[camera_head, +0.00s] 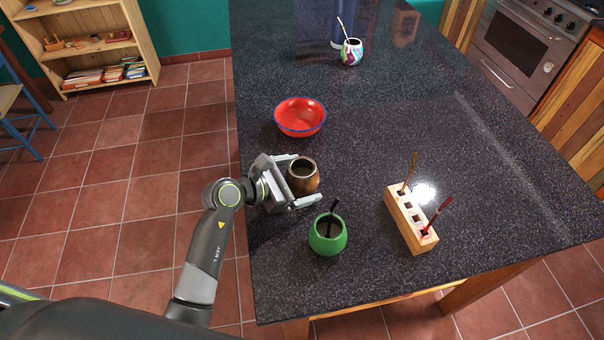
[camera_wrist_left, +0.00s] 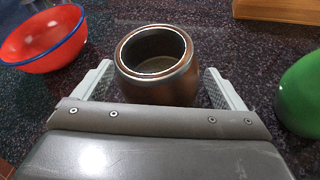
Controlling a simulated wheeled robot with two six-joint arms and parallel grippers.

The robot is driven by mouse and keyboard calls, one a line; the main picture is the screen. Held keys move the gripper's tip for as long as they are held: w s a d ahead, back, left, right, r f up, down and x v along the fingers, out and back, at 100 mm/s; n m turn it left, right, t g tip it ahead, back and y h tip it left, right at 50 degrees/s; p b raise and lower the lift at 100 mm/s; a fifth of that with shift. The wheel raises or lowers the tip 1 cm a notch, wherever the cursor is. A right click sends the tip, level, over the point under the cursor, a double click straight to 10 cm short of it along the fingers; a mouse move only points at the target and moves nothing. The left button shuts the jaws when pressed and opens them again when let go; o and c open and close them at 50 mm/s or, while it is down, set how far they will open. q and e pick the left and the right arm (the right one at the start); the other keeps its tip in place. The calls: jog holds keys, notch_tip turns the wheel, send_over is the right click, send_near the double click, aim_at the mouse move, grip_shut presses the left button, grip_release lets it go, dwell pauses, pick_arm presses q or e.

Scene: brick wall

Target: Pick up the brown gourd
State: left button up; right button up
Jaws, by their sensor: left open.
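The brown gourd (camera_head: 303,178) stands upright on the dark speckled counter, with a metal-looking rim and an open top. It also shows in the left wrist view (camera_wrist_left: 158,75), centred between the two fingers. My left gripper (camera_head: 304,180) is open, with one finger on each side of the gourd. In the left wrist view a narrow gap shows beside the gourd on both sides, so the fingers do not appear to press on it. My right gripper is not in these views.
A green gourd (camera_head: 327,238) with a dark straw stands close to the near finger. A red bowl (camera_head: 300,117) with a blue rim sits behind. A wooden block holder (camera_head: 412,222) is to the right. A colourful gourd (camera_head: 351,53) and a blue cylinder (camera_head: 342,22) stand far back.

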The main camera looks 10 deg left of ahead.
pick_arm(q)
jog(key=shift+x, duration=1.05)
jog(key=shift+c, duration=0.4)
jog(key=c, duration=0.9)
jog(key=shift+c, duration=1.1)
jog(key=shift+r, duration=0.1)
